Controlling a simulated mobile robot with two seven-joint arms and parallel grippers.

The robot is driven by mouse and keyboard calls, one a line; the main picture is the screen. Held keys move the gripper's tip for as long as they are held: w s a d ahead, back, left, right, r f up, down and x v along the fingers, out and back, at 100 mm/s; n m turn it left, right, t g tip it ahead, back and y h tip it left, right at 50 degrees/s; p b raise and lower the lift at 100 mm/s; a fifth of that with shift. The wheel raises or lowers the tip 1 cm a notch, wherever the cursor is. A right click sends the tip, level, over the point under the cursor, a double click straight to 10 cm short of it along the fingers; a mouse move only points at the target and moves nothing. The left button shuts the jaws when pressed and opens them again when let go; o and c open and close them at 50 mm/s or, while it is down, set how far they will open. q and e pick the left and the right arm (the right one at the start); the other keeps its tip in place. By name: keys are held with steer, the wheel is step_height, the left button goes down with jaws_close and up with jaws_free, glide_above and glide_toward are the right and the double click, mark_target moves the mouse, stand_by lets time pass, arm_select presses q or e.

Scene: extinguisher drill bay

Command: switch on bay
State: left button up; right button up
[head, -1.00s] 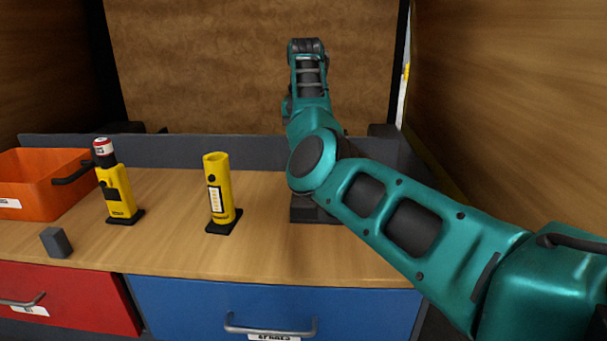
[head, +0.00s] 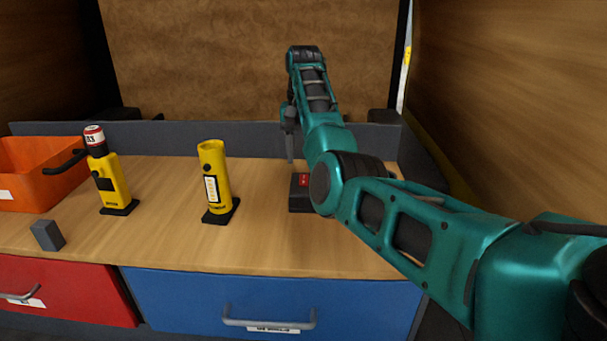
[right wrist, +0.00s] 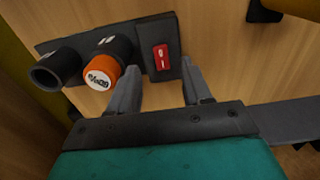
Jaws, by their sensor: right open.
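A dark box with a red rocker switch (head: 303,180) stands on the wooden bench, partly behind my right arm. The red switch also shows in the right wrist view (right wrist: 161,58), with white marks on its face. My right gripper (head: 291,158) points down at the box in the head view. In the right wrist view its two fingers (right wrist: 160,68) are apart and empty, on either side of the switch in the picture. I cannot tell whether they touch the box. My left gripper is not in view.
A dark cylinder (right wrist: 55,68) and an orange-capped one (right wrist: 103,72) sit beside the switch. Two yellow holders (head: 112,185) (head: 215,175), an orange bin (head: 40,175) and a grey block (head: 47,235) are farther left. Red (head: 65,290) and blue (head: 270,300) drawers are below.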

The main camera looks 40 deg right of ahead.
mark_target(303, 184)
steer(key=shift+a+f, duration=0.1)
steer(key=shift+f, duration=2.85)
jaws_close()
